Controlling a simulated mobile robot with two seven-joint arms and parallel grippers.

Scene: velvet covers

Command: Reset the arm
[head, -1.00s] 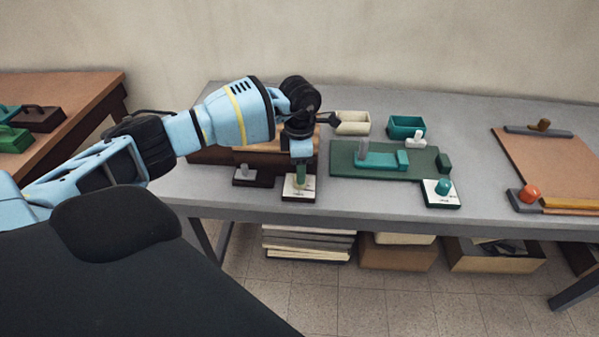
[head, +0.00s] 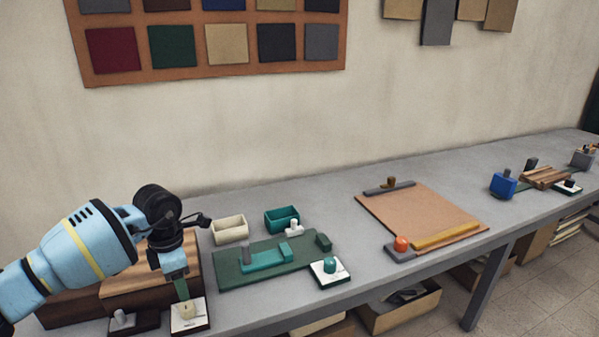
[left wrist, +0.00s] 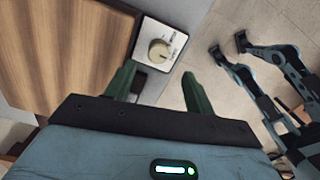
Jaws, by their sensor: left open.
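My left gripper (head: 181,287) is low at the left of the head view, pointing down above a white plate with a pale round knob (head: 187,311) at the bench's front edge. In the left wrist view, its two green fingers (left wrist: 158,88) are spread apart with nothing between them. The knob (left wrist: 160,52) shows just beyond the fingertips; I cannot tell whether a finger touches it.
A brown wooden box (head: 150,285) stands close beside the gripper. A green board (head: 225,273), a cream bin (head: 230,230), a teal bin (head: 282,219) and a brown board (head: 420,215) lie to the right on the grey bench. The bench is clear behind them.

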